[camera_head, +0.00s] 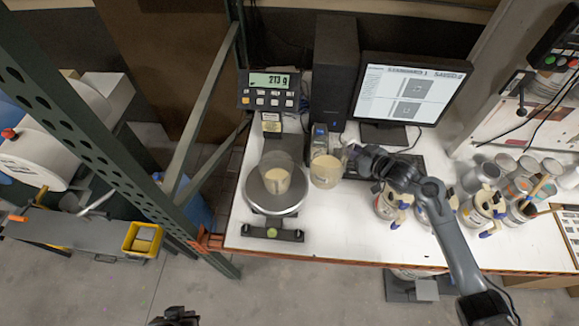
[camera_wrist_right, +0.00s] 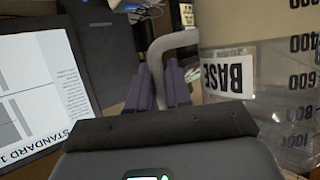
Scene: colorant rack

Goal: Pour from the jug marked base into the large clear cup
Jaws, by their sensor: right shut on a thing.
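The large clear cup (camera_head: 276,174) stands on the round scale pan and holds some cream-coloured liquid. The jug marked base (camera_head: 326,173) is just right of the cup, apart from it, with cream-coloured liquid inside; it looks roughly upright. My right gripper (camera_head: 354,151) reaches in from the right and is shut on the jug's handle. In the right wrist view the fingers (camera_wrist_right: 158,90) are around the grey handle (camera_wrist_right: 168,48), beside the BASE label (camera_wrist_right: 229,74) and the graduation marks. A dark part at the bottom edge (camera_head: 175,317) appears to be my left gripper; its fingers are unclear.
The scale (camera_head: 272,232) has a display (camera_head: 269,81) reading about 213 g. A bottle (camera_head: 320,138) stands behind the jug. A monitor (camera_head: 409,90) and keyboard are behind my right gripper. Several cans and jugs (camera_head: 480,212) crowd the right side. A green rack post is left.

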